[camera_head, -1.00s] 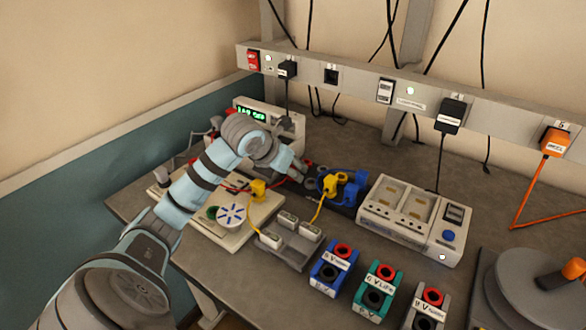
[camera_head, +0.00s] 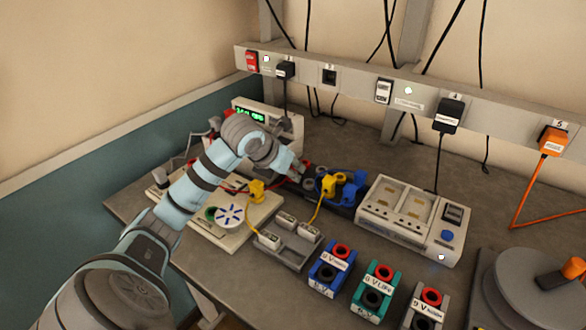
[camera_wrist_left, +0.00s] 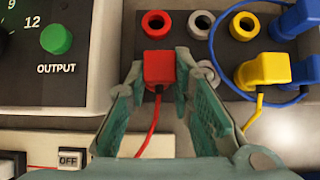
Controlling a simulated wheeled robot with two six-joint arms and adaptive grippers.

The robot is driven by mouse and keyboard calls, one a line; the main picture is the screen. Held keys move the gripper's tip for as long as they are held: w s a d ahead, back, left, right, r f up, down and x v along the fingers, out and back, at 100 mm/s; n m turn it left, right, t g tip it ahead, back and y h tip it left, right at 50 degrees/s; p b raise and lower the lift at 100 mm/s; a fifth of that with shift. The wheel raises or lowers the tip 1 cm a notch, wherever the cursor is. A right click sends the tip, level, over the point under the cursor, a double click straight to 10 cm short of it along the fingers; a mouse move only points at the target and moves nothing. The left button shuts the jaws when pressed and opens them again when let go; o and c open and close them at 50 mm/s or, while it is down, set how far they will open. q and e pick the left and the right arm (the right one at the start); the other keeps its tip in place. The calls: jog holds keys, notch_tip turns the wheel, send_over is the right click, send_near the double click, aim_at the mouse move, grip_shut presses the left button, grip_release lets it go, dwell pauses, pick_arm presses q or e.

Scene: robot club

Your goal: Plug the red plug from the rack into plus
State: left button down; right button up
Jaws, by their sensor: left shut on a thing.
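The red plug (camera_wrist_left: 158,68) stands in the left wrist view between the fingertips of my left gripper (camera_wrist_left: 160,84), which is shut on it. Its red lead hangs down toward the gripper's palm. The dark rack (camera_wrist_left: 222,52) shows red, grey and yellow ringed sockets behind the plug. I cannot tell whether the plug is still seated in the rack. In the head view my left gripper (camera_head: 299,172) is at the left end of the rack, and its arm hides part of that area. I cannot make out a plus label. My right gripper is not in view.
The power supply (camera_head: 290,127) with a green display stands behind my arm. A white charger (camera_head: 412,215) is to the right. Several socket blocks (camera_head: 331,267) stand at the front.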

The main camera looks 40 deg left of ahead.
pick_arm(q)
jog(key=shift+a, duration=0.15)
jog(key=c, duration=2.1)
grip_release()
grip_shut()
jog(key=shift+r, duration=0.1)
jog(key=shift+r, duration=0.15)
jog(key=shift+r+p, duration=0.3)
jog(key=shift+p, duration=0.1)
jog(key=shift+s+a+r, duration=0.1)
jog(key=shift+a+r, duration=0.1)
jog(key=shift+d+r+p, duration=0.2)
jog(key=shift+r+p, duration=0.2)
jog(key=shift+p, duration=0.15)
